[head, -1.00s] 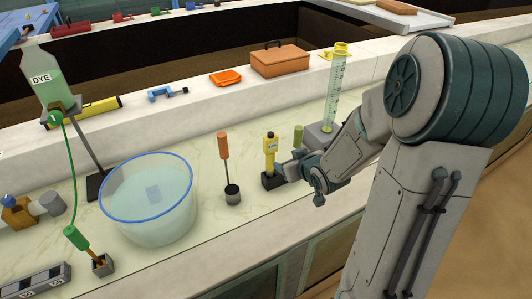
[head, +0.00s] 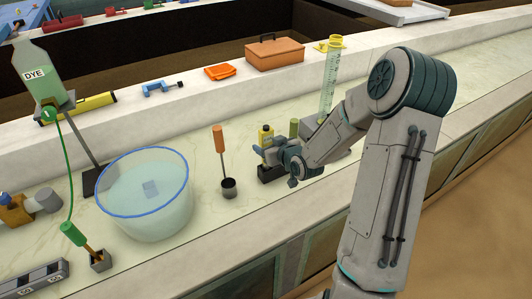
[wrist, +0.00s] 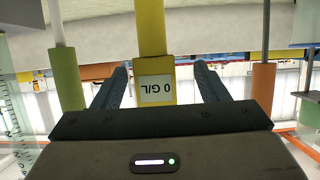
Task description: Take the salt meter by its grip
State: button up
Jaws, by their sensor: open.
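The salt meter is a yellow upright device standing in a dark holder (head: 270,174) on the pale bench; its top (head: 265,132) shows in the head view. In the wrist view the meter (wrist: 151,35) appears upside down, with a "0 G/L" label. My gripper (head: 268,152) is at the meter and hides much of its middle in the head view. In the wrist view my gripper (wrist: 160,84) is open, one finger on each side of the yellow body, with visible gaps. I cannot tell how deep the meter lies between the fingers.
An orange-handled tool (head: 219,140) in a small pot stands left of the meter. A green-handled one (head: 294,127) and a measuring cylinder (head: 328,85) stand close on the right. A water tub (head: 148,222) is farther left.

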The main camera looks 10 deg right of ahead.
jog(key=shift+w+a+f+p, duration=0.1)
jog(key=shift+w+p, duration=0.25)
jog(key=shift+w, duration=0.25)
jog(key=shift+d+p+x, duration=0.2)
jog(key=shift+p+x, duration=0.35)
jog(key=shift+x, duration=1.4)
jog(key=c, duration=1.2)
